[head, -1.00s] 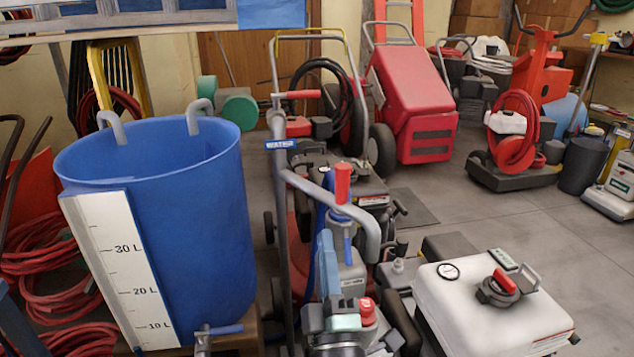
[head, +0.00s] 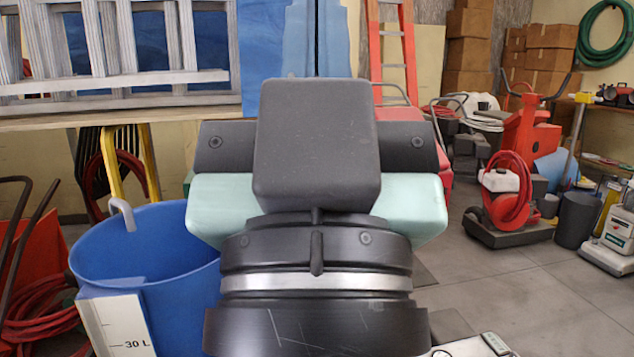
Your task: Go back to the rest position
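My gripper (head: 318,205) fills the middle of the head view, seen close up from behind. It shows as a dark block over a pale green body on a black wrist with a silver band. Its fingers are hidden, so I cannot see whether they are open or hold anything. It is raised in front of the camera and hides most of the machines in the middle of the row.
A blue tub (head: 150,270) with a litre scale stands at the left. A white tank (head: 470,346) shows partly at the lower right. A red-orange machine (head: 510,195) stands farther right. Grey floor (head: 520,290) is clear at the right.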

